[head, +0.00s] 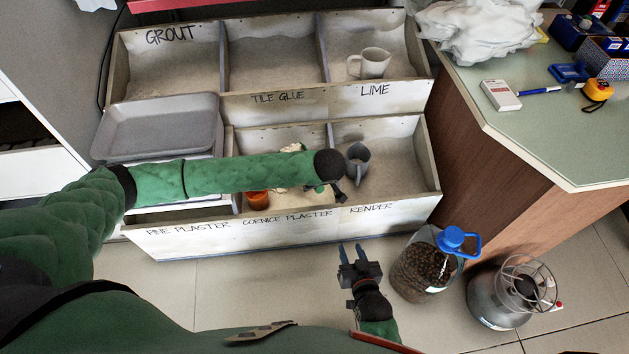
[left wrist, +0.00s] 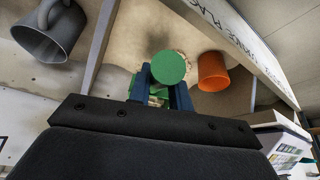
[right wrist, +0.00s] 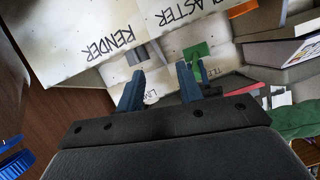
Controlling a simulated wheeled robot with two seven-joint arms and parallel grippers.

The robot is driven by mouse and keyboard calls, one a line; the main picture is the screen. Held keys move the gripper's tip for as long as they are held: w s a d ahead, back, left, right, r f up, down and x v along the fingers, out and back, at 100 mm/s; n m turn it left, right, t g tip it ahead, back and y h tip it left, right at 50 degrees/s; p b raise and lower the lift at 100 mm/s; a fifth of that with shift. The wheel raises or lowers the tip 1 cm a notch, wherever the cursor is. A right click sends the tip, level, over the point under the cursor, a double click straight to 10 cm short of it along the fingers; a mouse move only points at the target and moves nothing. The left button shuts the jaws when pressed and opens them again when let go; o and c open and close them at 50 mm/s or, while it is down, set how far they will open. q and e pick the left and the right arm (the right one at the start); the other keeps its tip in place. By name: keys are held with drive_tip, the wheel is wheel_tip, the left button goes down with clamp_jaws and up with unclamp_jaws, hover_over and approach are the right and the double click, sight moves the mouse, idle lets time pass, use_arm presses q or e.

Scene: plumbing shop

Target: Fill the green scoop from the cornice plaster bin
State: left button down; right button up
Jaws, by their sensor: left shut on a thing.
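The green scoop (left wrist: 168,68) shows its round green end between the blue fingers of my left gripper (left wrist: 163,88), which is shut on it. In the head view a bit of green scoop (head: 319,188) shows beside the black wrist, over the right part of the cornice plaster bin (head: 270,140). My forearm hides much of this bin. Pale plaster (left wrist: 135,45) shows below the scoop in the left wrist view; how much the scoop holds is hidden. My right gripper (head: 351,248) is open and empty, low in front of the bins; its fingers stand apart in the right wrist view (right wrist: 160,75).
An orange cup (head: 257,200) sits in the cornice plaster bin. A grey mug (head: 357,161) stands in the render bin and a pale mug (head: 372,63) in the lime bin. A grey tray (head: 158,124) lies at left. A blue-topped jug (head: 425,268) and metal canister (head: 500,300) stand right of my right gripper.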

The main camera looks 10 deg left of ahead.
use_arm(q)
drive_tip(key=shift+s+d+r, duration=0.1)
drive_tip(key=shift+s+r, duration=0.1)
drive_tip(key=shift+r, duration=0.3)
drive_tip(key=shift+s+d+r+p, duration=0.15)
drive_tip(key=shift+r+p, duration=0.25)
drive_tip(key=shift+p, duration=0.15)
use_arm(e)
drive_tip(key=s+d+f+g, duration=0.1)
drive_tip(key=s+f+g, duration=0.3)
drive_tip(key=s+f, duration=0.3)
drive_tip(key=shift+s+f+h, duration=0.35)
drive_tip(key=shift+f+h, duration=0.05)
drive_tip(key=shift+f, duration=1.6)
